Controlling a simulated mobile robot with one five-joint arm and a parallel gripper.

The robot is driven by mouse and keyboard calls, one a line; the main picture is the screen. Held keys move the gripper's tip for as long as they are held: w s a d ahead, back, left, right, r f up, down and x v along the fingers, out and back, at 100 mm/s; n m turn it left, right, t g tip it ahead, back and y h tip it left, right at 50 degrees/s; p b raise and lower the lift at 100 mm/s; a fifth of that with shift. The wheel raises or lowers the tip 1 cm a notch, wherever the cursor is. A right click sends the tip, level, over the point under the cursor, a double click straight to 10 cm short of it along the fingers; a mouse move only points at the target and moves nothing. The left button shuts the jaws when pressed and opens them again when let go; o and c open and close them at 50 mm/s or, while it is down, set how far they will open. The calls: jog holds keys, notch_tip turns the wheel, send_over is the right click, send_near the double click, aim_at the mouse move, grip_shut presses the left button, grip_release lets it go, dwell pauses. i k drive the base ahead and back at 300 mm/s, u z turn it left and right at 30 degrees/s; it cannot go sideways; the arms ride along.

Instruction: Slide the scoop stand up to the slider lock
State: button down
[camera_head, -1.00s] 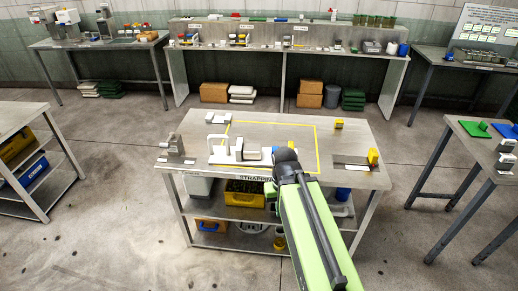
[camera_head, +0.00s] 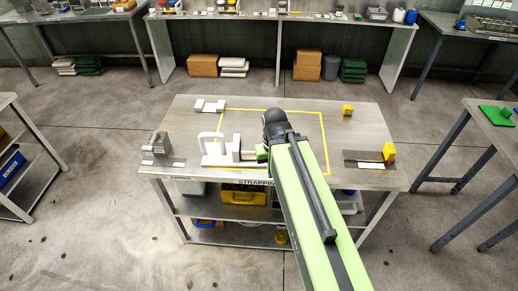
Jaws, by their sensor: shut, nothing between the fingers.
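A white fixture (camera_head: 213,153) with an upright loop and a flat base stands at the front left of the table, across the left yellow line. A pale upright block (camera_head: 236,147) stands at its right, with a low cream strip (camera_head: 251,157) running right from it. I cannot tell for sure which parts are the scoop stand and the slider lock. My green arm covers the right end of this row. My gripper (camera_head: 262,153) shows only as a small green and dark part left of the arm, near the strip. Its fingertips are hidden, as is any contact.
A grey metal block (camera_head: 157,144) stands at the table's left edge, and a white piece (camera_head: 209,106) at the back left. A yellow block (camera_head: 348,110) is at the back right. Another yellow block (camera_head: 389,151) is by a dark plate at the right. The taped area's back is clear.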

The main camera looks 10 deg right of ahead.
aim_at(241, 154)
jog(key=z, duration=0.05)
jog(key=k, duration=0.1)
jog(key=u, duration=3.2)
jog(key=k, duration=0.9)
jog(key=z, duration=1.4)
jog(key=i, duration=1.05)
jog(key=u, duration=0.15)
